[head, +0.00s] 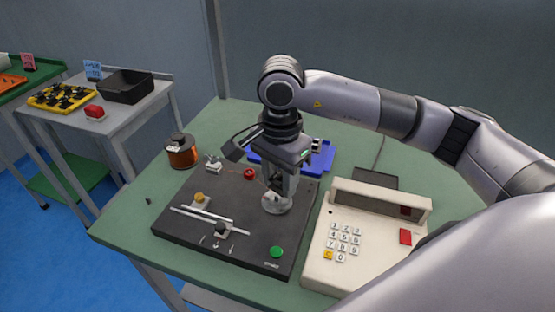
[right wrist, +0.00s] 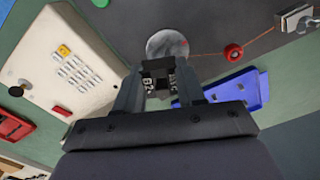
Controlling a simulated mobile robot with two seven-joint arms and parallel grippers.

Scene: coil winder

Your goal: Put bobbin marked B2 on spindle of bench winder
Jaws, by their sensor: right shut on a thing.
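My right gripper (head: 280,188) points down over the bench winder (head: 250,240), a dark plate with fittings on the green table. In the right wrist view its fingers are shut on the bobbin marked B2 (right wrist: 158,82), a small dark piece with white lettering. A round grey metal part (head: 277,204) of the winder is just below the fingertips; it also shows in the right wrist view (right wrist: 167,46). The spindle is hidden by the gripper, and I cannot tell whether the bobbin touches it. My left gripper is not in view.
A cream keypad unit (head: 365,235) stands close on the right. A blue tray (head: 322,160) with small items lies behind the gripper. A copper wire spool (head: 181,151) stands at the left, with wire near a red knob (head: 249,174). A side table (head: 145,118) is farther left.

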